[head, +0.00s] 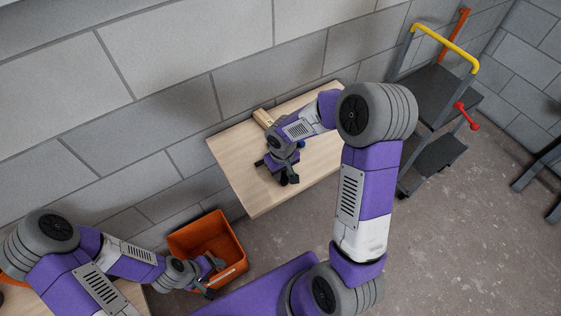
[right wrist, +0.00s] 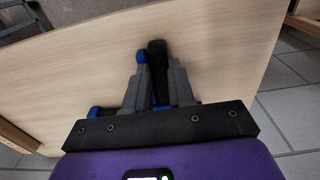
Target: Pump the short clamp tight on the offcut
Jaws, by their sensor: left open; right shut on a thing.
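The short clamp, black with blue parts (right wrist: 141,57), is between the fingers of my right gripper (right wrist: 156,80) in the right wrist view. The right gripper is shut on it, low over the table; which part it grips is partly hidden by the fingers. In the head view my right gripper (head: 285,172) and wrist cover most of the clamp. A pale wooden piece (head: 263,118), probably the offcut, shows at the table's back edge behind the wrist. Whether the clamp's jaws touch it cannot be seen. My left gripper (head: 210,276) is open and empty by the orange crate.
The light wooden table (head: 253,198) stands by the grey block wall, with bare room at its front and right. The orange crate (head: 185,240) is on the floor to its left. A dark shelved trolley with a yellow handle (head: 445,48) stands right of the table.

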